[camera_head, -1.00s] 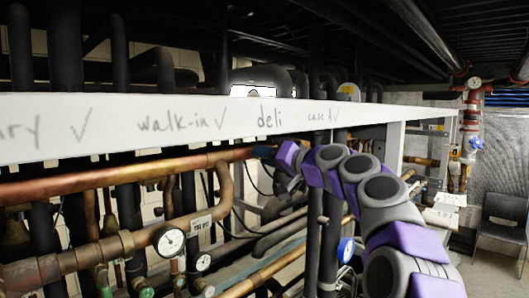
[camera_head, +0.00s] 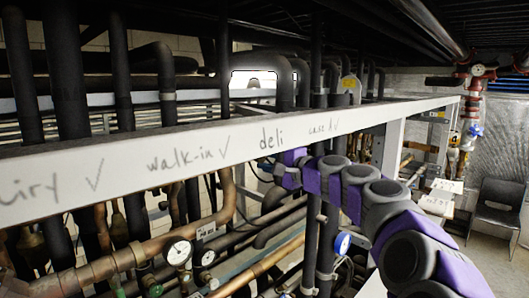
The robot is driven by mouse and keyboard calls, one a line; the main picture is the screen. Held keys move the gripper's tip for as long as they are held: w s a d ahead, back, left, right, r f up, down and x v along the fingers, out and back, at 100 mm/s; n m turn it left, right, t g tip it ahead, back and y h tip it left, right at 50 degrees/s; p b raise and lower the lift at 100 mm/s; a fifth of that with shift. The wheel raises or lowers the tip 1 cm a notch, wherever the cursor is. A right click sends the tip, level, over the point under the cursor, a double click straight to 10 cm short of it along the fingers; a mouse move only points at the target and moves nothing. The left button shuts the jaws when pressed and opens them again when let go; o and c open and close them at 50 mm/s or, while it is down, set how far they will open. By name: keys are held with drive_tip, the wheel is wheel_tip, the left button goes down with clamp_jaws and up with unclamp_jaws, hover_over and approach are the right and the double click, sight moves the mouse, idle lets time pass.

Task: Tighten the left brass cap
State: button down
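My arm, purple and grey, reaches from the lower right toward the piping just below the white beam. My gripper (camera_head: 280,172) is at its far end, small and dark against the pipes, and its fingers cannot be made out. Brass-coloured fittings (camera_head: 32,243) show at the lower left among the pipes, well to the left of my gripper. I cannot tell which of them, if any, is the left brass cap. No cap is clearly seen at my gripper.
A white beam (camera_head: 190,160) with handwritten labels crosses in front of the pipes. A pressure gauge (camera_head: 179,252) and a copper pipe (camera_head: 125,260) are at lower left. A blue-rimmed gauge (camera_head: 342,243) sits close beside my arm. A chair (camera_head: 497,212) stands on open floor at right.

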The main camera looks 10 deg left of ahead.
drive_tip(key=shift+w+f+m+p, duration=0.1)
drive_tip(key=shift+f+m+p, duration=0.2)
drive_tip(key=shift+m, duration=0.6)
drive_tip(key=shift+f+m+p, duration=0.1)
drive_tip(key=shift+m+p, duration=0.3)
drive_tip(key=shift+m, duration=0.5)
drive_tip(key=c, duration=1.2)
unclamp_jaws()
drive_tip(key=o, duration=0.4)
drive_tip(key=shift+w+d+r, duration=0.1)
drive_tip(key=shift+w+d, duration=0.1)
drive_tip(key=shift+d, duration=0.05)
drive_tip(key=shift+s+r, duration=0.15)
drive_tip(key=shift+s, duration=0.1)
drive_tip(key=shift+b+v, duration=1.8)
drive_tip(key=shift+v, duration=6.8)
drive_tip(key=shift+w, duration=0.1)
